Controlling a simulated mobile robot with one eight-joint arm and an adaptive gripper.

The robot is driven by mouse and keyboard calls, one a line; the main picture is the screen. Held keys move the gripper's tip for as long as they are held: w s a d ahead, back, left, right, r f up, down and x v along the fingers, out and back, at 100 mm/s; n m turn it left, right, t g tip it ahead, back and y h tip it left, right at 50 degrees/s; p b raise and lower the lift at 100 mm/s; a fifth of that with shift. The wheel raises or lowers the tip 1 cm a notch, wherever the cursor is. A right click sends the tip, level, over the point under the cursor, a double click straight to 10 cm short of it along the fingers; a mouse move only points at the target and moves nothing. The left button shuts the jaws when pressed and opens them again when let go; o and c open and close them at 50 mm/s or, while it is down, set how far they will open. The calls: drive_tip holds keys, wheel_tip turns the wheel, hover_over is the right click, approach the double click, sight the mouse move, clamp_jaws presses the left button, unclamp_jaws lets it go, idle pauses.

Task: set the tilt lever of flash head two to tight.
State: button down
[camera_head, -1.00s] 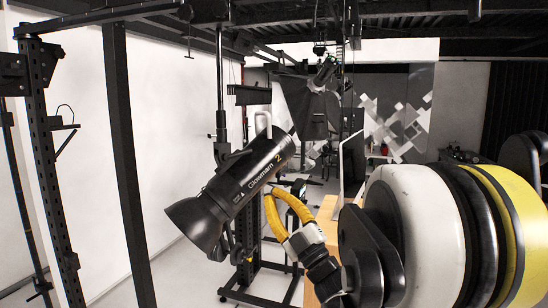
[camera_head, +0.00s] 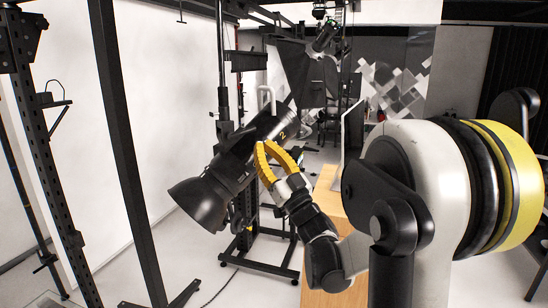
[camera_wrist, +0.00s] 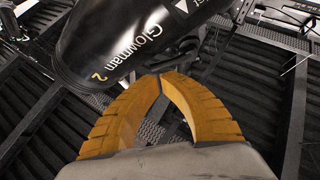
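Flash head two (camera_head: 262,127) is a black cylinder marked "2" with a wide black reflector (camera_head: 200,203) tilted down to the left. In the wrist view the head (camera_wrist: 120,35) fills the upper left, its "Glowman 2" lettering showing. My gripper (camera_head: 262,146) has yellow curved fingers and is in front of the head's body, covering part of it. In the wrist view the fingertips of my gripper (camera_wrist: 161,77) meet just below the head's edge, with nothing seen between them. Contact with the head cannot be told. I cannot make out the tilt lever in either view.
A black stand pole (camera_head: 223,75) rises behind the head. A dark upright post (camera_head: 118,150) stands to the left. A wooden cabinet or table (camera_head: 325,190) is beside my arm on the right. A wheeled stand base (camera_head: 262,247) is on the floor below.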

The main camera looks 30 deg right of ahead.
sight(253, 129)
drive_tip(key=shift+p+x, duration=0.55)
drive_tip(key=shift+x, duration=1.55)
drive_tip(key=shift+w+r+n+y, duration=0.3)
drive_tip(key=shift+r+n+y, duration=0.1)
drive_tip(key=shift+n+y, duration=0.4)
drive_tip(key=shift+a+r+n+g+y, duration=0.1)
drive_tip(key=shift+r+n+g+y, duration=0.2)
drive_tip(key=shift+n+y, duration=0.5)
drive_tip(key=shift+r+n+g+y, duration=0.25)
drive_tip(key=shift+n+y, duration=0.25)
drive_tip(key=shift+n, duration=0.5)
drive_tip(key=shift+f+b, duration=0.2)
drive_tip(key=shift+b, duration=0.1)
